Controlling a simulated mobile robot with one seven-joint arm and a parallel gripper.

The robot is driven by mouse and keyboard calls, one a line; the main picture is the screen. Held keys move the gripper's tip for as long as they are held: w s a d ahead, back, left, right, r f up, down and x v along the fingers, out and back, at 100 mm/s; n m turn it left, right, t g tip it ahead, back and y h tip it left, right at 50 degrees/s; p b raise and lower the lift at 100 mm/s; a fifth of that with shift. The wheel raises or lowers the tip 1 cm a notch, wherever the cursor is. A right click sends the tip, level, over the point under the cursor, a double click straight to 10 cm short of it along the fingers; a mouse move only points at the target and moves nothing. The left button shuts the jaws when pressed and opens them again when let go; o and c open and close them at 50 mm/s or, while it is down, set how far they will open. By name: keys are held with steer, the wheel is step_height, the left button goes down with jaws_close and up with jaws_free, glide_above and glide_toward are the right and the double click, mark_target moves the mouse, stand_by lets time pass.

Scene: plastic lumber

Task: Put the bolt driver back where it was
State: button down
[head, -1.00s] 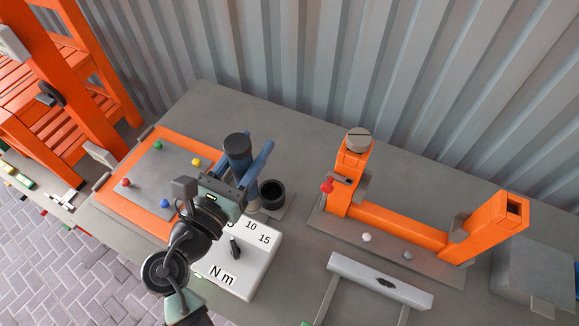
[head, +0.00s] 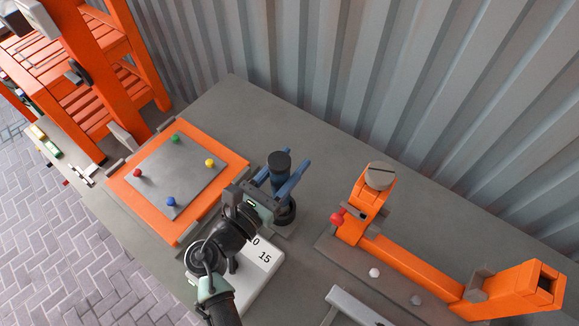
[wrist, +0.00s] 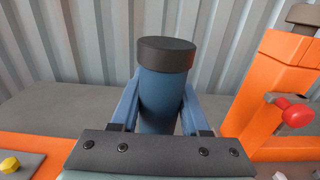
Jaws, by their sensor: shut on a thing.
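The bolt driver, a blue cylinder with a black cap (head: 279,161), stands upright between the blue fingers of my gripper (head: 284,178). My gripper is shut on its body. In the wrist view, the driver (wrist: 164,95) is in the centre with a finger against each side. The black round cup (head: 286,214) on its small grey base is directly below the driver in the head view. The driver's lower end overlaps the cup there, and I cannot tell whether it is inside or just above it. The wrist view hides the driver's lower end and the cup.
A white box with a dial and numbers (head: 262,262) lies under my arm. An orange board with a grey plate and coloured knobs (head: 230,160) is at left. An orange beam fixture (head: 405,262) with a red knob is at right. Bare grey table lies behind the driver.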

steer(key=shift+f, duration=0.55)
steer(key=c, duration=0.8)
jaws_free()
steer(key=shift+f, duration=0.25)
steer(key=shift+c, duration=0.2)
steer(key=o, duration=0.4)
steer(key=shift+o, duration=0.2)
steer(key=b+v, duration=0.1)
steer(key=v, duration=1.1)
steer(key=shift+r, duration=0.15)
